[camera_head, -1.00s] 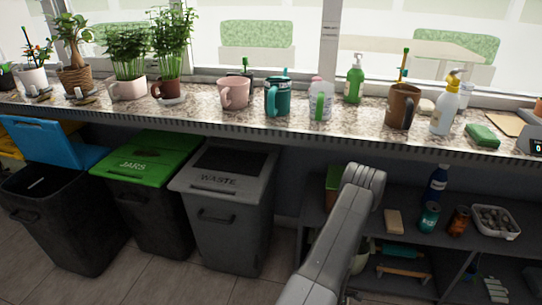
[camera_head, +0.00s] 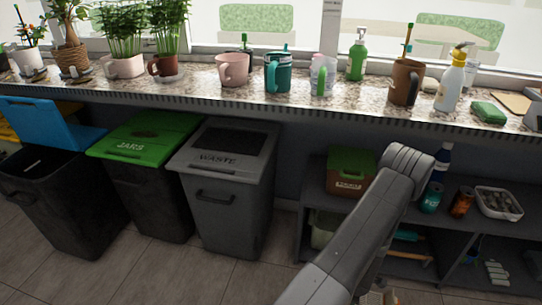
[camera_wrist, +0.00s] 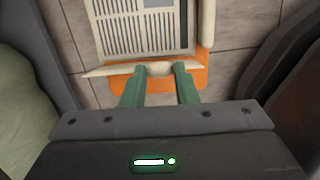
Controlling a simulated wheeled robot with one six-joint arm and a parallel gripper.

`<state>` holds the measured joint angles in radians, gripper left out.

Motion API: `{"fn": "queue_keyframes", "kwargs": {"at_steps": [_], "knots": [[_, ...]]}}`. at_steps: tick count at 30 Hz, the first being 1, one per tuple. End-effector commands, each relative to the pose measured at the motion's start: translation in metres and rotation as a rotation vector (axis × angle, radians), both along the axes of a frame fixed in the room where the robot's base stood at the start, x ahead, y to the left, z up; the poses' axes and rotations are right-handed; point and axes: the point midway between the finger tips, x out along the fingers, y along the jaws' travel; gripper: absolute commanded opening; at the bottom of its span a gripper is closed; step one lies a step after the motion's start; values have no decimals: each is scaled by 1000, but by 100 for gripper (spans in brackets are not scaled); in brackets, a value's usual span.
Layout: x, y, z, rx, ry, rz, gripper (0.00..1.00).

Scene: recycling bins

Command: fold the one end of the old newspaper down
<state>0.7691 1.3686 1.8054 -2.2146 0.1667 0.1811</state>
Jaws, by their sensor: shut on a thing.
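The old newspaper (camera_wrist: 140,27), a pale sheet printed with dark columns, shows in the wrist view, lying above a tiled floor. My gripper (camera_wrist: 159,69) has two green fingers at the newspaper's near cream edge. The fingers are close in on a small cream bulge of that edge, and the edge strip spreads to both sides of them. An orange piece (camera_wrist: 115,83) lies under this edge; I cannot tell what it is. In the head view my gripper is hidden below my arm, and the newspaper cannot be made out.
Lidded bins, blue (camera_head: 48,121), green (camera_head: 150,136) and grey WASTE (camera_head: 225,150), stand at left. A shelf (camera_head: 507,236) on the right holds a green-lidded box (camera_head: 350,172), cans and a tray (camera_head: 498,203). The counter (camera_head: 205,88) above carries plants, mugs and bottles. Tiled floor (camera_head: 215,280) is open in front.

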Motion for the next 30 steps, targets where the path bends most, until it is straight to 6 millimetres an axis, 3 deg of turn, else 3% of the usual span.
{"fn": "queue_keyframes", "kwargs": {"at_steps": [30], "knots": [[-6, -19, 2, 217, -66, -1, 20]]}}
